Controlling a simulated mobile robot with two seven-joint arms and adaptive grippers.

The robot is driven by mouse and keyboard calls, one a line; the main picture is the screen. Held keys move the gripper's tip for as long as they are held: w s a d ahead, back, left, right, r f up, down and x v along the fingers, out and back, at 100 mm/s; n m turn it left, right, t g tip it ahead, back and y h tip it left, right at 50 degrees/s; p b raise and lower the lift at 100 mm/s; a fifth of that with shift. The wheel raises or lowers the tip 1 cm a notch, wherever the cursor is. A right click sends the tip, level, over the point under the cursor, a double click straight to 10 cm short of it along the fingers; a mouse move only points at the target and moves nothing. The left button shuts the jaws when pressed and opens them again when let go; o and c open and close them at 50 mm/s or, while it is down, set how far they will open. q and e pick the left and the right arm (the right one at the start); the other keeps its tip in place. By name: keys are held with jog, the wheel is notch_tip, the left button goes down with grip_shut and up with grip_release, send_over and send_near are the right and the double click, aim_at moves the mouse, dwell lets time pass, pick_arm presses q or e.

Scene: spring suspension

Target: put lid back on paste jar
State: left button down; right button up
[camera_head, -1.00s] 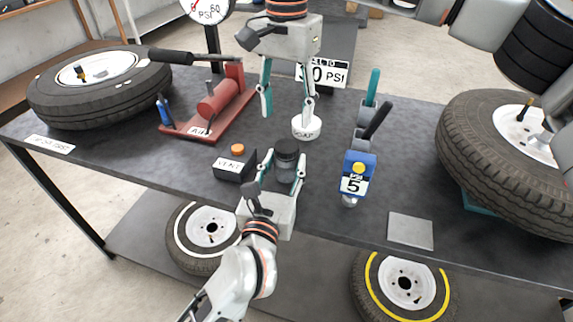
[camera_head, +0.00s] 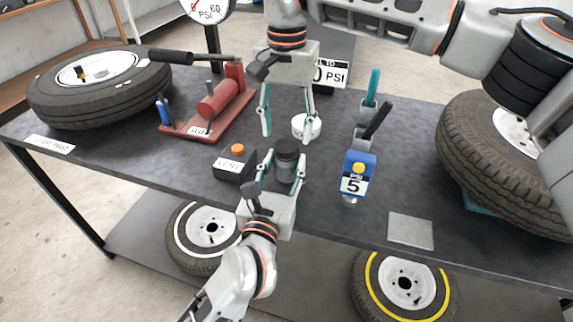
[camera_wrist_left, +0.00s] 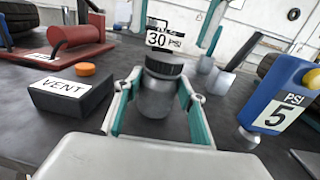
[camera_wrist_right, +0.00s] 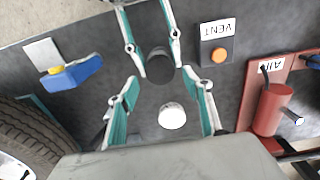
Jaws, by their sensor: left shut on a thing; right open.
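A grey jar with a dark ribbed top (camera_head: 287,162) stands on the bench between the fingers of my left gripper (camera_head: 282,176). The left wrist view shows the jar (camera_wrist_left: 155,95) upright, with the gripper shut around its body. A short white round piece with small lettering (camera_head: 299,124) sits on the bench behind the jar. My right gripper (camera_head: 289,138) is open and points down there, one finger partly in front of the piece. In the right wrist view the white piece (camera_wrist_right: 172,116) lies between the spread fingers; I cannot tell whether they touch it.
A black VENT box with an orange button (camera_head: 234,166) is left of the jar. A blue 5 PSI tool (camera_head: 356,172) stands to the right. A red AIR stand (camera_head: 215,108) and tyres flank the work area. A flat grey plate (camera_head: 410,230) lies near the front edge.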

aim_at(286, 146)
jog(key=shift+f, duration=1.8)
jog(key=shift+c, duration=0.4)
